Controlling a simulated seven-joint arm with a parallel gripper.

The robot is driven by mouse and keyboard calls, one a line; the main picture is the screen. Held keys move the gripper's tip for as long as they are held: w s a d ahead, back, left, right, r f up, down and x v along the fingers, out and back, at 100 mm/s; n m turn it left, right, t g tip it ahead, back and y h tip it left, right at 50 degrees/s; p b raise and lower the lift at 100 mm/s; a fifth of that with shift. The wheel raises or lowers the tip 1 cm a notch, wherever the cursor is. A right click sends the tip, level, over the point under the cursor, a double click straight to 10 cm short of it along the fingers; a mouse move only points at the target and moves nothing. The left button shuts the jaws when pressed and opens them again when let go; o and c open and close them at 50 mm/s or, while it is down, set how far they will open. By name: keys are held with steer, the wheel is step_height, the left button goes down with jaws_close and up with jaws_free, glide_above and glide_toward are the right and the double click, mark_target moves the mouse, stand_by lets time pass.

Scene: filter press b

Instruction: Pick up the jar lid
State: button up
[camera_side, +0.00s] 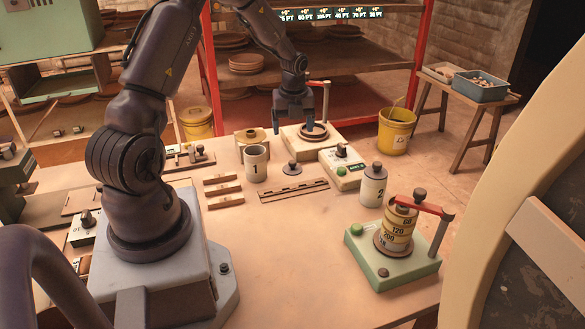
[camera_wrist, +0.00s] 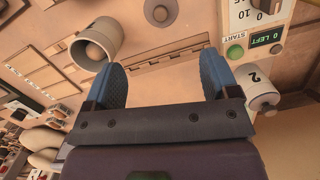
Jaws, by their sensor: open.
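The jar lid (camera_side: 291,168) is a small grey disc with a dark knob. It lies on the table between the open jar marked 1 (camera_side: 256,163) and the control box (camera_side: 343,166). In the wrist view the lid (camera_wrist: 160,12) is at the top edge, partly cut off, beyond my fingertips. The jar marked 1 (camera_wrist: 93,45) shows to its left. My gripper (camera_side: 291,127) is open and empty, raised above the table and apart from the lid. In the wrist view its blue finger pads (camera_wrist: 162,68) are spread wide with bare table and a slotted rack between them.
The lidded jar marked 2 (camera_side: 372,187) stands right of the lid. A slotted wooden rack (camera_side: 293,190) lies in front of it. A green-based press (camera_side: 392,266) with stacked rings stands front right. A pale base with rings (camera_side: 313,133) is behind. The front middle table is clear.

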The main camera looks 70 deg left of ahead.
glide_above(292, 161)
steer(key=d, duration=0.1)
step_height(292, 161, down, 7)
steer(key=shift+s+d+r, duration=0.1)
steer(key=shift+r, duration=0.1)
steer(key=shift+a+f, duration=0.15)
steer(key=shift+f, duration=0.9)
steer(key=shift+a+f, duration=0.2)
steer(key=shift+f, duration=0.8)
steer(key=shift+a+f, duration=0.15)
steer(key=shift+f, duration=0.9)
steer(key=shift+c, duration=0.3)
steer(key=c, duration=0.8)
steer(key=shift+r, duration=0.1)
